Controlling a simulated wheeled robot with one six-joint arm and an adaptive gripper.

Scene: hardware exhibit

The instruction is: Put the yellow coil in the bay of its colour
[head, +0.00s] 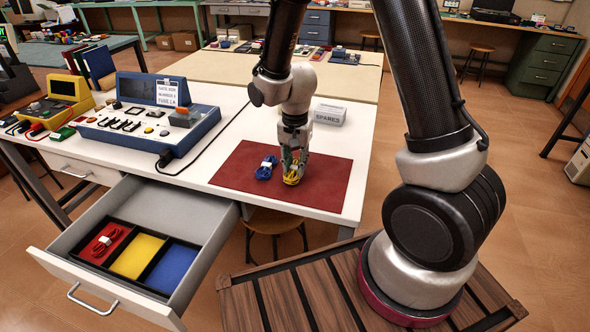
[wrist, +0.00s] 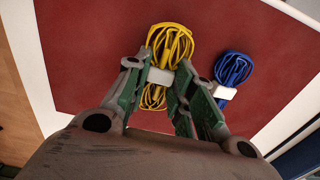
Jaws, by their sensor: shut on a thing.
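The yellow coil (head: 293,176) lies on the red mat (head: 325,183) on the white table. My gripper (head: 296,165) points down over it and is shut on the coil; in the wrist view the fingers (wrist: 160,88) stand on either side of the white band around the yellow coil (wrist: 168,45). The open drawer (head: 205,215) at the lower left holds a tray with three bays: red, yellow and blue. The yellow bay (head: 138,255) is in the middle and empty. The red bay holds a red coil (head: 107,242). The blue bay (head: 172,268) is empty.
A blue coil (head: 267,167) lies on the mat just left of the yellow one; it also shows in the wrist view (wrist: 230,70). A blue test console (head: 145,122) with a black cable stands on the table's left.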

